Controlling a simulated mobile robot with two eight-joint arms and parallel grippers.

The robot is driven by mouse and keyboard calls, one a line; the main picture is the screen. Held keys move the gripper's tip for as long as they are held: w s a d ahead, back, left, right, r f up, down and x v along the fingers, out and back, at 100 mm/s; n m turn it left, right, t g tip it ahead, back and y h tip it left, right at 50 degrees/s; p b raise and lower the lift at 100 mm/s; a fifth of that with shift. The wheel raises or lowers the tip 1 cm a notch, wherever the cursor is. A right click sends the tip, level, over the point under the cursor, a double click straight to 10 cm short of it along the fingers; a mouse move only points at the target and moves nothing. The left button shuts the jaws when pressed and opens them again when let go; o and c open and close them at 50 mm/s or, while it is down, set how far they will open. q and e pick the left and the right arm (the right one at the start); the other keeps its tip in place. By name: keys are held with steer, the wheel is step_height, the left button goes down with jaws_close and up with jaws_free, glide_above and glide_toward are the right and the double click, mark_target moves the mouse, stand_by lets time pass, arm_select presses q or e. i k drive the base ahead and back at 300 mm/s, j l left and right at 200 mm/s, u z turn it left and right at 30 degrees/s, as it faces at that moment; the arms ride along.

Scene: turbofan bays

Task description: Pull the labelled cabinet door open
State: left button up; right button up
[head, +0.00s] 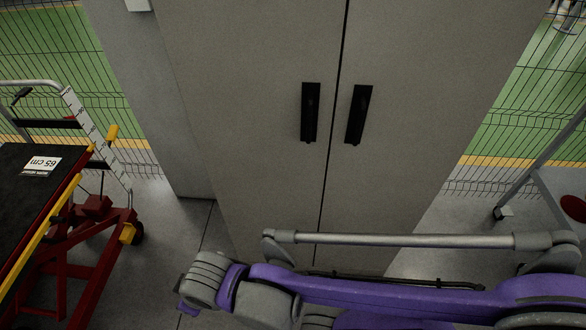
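A tall grey cabinet fills the middle of the head view. Its left door (250,130) and right door (420,110) meet at a dark vertical seam. The left door has a black upright handle (311,112), and the right door has another black handle (358,115). Both doors look shut. No label shows on the visible part of either door. My purple and grey arm reaches across the bottom from the right, in front of the cabinet's lower part, and hides its base. I see no gripper fingers, and nothing of mine touches the handles.
A red lift cart (85,235) with a black top marked 65 cm stands at the left. A grey trolley (565,190) is at the right edge. Wire mesh fencing (50,50) runs behind, with green floor beyond. Grey floor (165,230) is clear between cart and cabinet.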

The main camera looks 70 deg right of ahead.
mark_target(256, 79)
steer(key=z, duration=2.3)
